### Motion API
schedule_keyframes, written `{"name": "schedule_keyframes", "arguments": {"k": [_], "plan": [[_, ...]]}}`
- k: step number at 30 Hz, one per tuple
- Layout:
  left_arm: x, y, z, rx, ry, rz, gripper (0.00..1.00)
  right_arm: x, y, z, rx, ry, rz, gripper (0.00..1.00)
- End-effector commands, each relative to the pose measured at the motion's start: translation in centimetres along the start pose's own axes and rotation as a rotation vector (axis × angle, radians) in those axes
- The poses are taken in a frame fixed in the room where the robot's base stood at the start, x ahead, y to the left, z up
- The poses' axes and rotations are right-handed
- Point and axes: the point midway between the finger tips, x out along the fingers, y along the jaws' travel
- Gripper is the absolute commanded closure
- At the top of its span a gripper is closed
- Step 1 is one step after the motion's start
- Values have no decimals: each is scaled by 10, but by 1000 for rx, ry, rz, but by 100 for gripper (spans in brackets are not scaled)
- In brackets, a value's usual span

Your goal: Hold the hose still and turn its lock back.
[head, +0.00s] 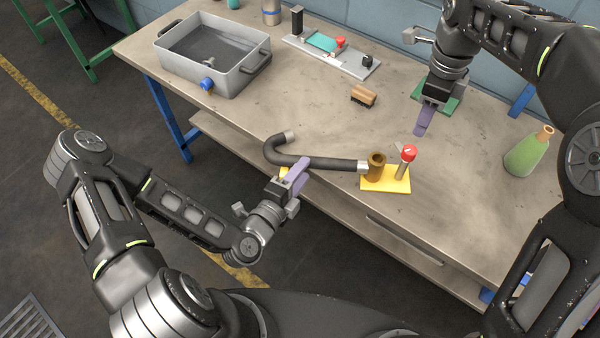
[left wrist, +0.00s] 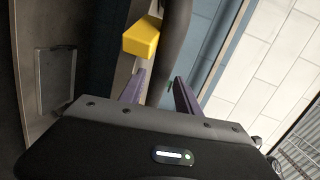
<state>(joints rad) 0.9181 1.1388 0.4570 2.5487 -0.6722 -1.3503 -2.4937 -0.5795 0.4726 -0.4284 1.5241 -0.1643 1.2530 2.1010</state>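The black hose (head: 325,162) lies along the bench's front edge, curving back at its left to a silver end (head: 290,137). Its right end has a silver collar (head: 363,167) beside a brass cylinder (head: 376,166) on a yellow base (head: 384,184). A red-topped post (head: 408,160) stands on that base. I cannot tell which part is the lock. My left gripper (head: 303,166) is at the hose; in the left wrist view its purple fingers (left wrist: 160,88) are apart, with the hose (left wrist: 175,30) passing across the gap. My right gripper (head: 422,130) hangs above the bench, empty, behind the post.
A yellow block (left wrist: 142,37) is beside the hose. A grey tub (head: 245,78) with a blue knob, a fixture plate (head: 350,65), a brush (head: 363,95), a green pad (head: 449,103) and a green bottle (head: 528,152) stand on the bench.

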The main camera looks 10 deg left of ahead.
Motion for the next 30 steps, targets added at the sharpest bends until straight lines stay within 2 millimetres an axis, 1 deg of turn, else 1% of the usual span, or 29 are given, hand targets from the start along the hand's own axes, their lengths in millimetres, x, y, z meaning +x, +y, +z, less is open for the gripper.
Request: {"name": "schedule_keyframes", "arguments": {"k": [5,12,16,21,27,30], "plan": [[17,0,1,-7,-4,-1,61,0,0,0,0,0,0,64],[53,-1,0,-3,-1,-2,61,0,0,0,0,0,0,64],[67,-1,0,-1,0,-2,61,0,0,0,0,0,0,64],[74,-1,0,-2,0,0,61,0,0,0,0,0,0,64],[74,-1,0,-1,0,0,61,0,0,0,0,0,0,64],[74,-1,0,-1,0,0,68,0,0,0,0,0,0,64]]}}
